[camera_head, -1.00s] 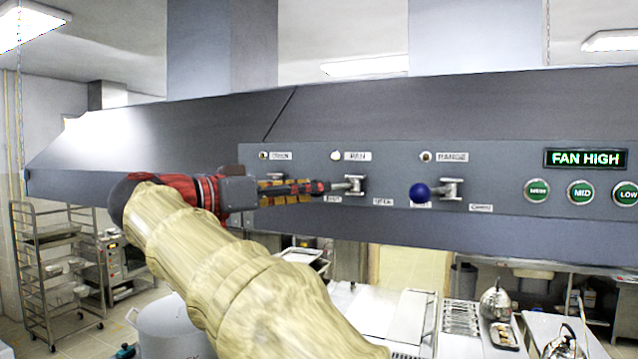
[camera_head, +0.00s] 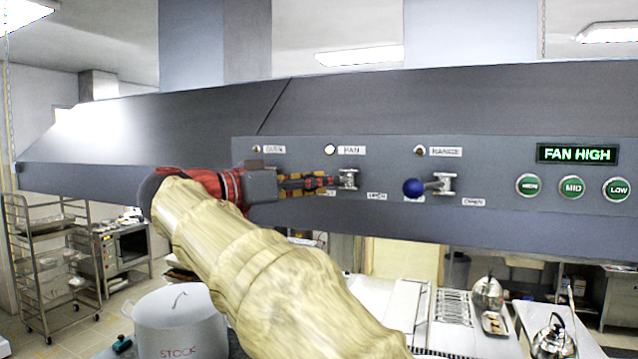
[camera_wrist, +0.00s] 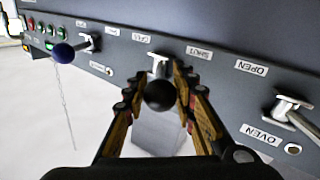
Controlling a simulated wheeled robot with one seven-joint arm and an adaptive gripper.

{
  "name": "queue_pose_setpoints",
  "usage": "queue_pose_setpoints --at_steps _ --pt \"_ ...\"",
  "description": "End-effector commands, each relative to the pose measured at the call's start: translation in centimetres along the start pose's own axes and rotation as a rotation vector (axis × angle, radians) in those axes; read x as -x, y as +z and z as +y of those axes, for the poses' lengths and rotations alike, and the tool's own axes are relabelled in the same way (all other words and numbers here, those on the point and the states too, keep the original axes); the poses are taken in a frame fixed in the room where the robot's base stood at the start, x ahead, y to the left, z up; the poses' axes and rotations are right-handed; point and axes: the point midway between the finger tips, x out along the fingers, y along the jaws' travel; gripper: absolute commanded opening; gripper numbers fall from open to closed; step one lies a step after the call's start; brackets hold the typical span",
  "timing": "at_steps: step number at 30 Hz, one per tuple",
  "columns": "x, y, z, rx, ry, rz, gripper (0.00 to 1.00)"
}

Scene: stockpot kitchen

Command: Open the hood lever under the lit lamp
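The PAN lamp (camera_head: 330,149) glows pale white on the hood panel; the OVEN lamp (camera_head: 256,149) and RANGE lamp (camera_head: 420,150) look duller. The metal PAN lever (camera_head: 348,179) sits below the PAN lamp. In the wrist view its dark round knob (camera_wrist: 160,95) lies between the fingers of my gripper (camera_wrist: 160,82), which look open around it; firm contact does not show. My gripper (camera_head: 332,181) reaches the lever from the left in the head view. SHUT (camera_wrist: 199,52) and OPEN (camera_wrist: 251,67) labels are near the lever.
The RANGE lever with a blue knob (camera_head: 413,188) is right of my gripper. The OVEN lever (camera_wrist: 292,108) shows only in the wrist view. A FAN HIGH display (camera_head: 577,154) and green buttons (camera_head: 572,188) are farther right. A stockpot (camera_head: 180,320) stands below.

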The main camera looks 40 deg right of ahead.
Motion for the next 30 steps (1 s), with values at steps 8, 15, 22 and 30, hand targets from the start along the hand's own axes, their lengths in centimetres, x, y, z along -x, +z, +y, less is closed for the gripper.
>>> queue_pose_setpoints --at_steps 8,15,22,30 --pt "0.01 0.00 -0.01 0.000 0.000 0.000 0.09" --pt "0.01 0.00 0.00 0.000 0.000 0.000 0.00" --pt "0.01 0.00 0.00 0.000 0.000 0.000 0.00" --pt "-0.26 0.10 0.18 -0.001 -0.002 0.000 0.00"
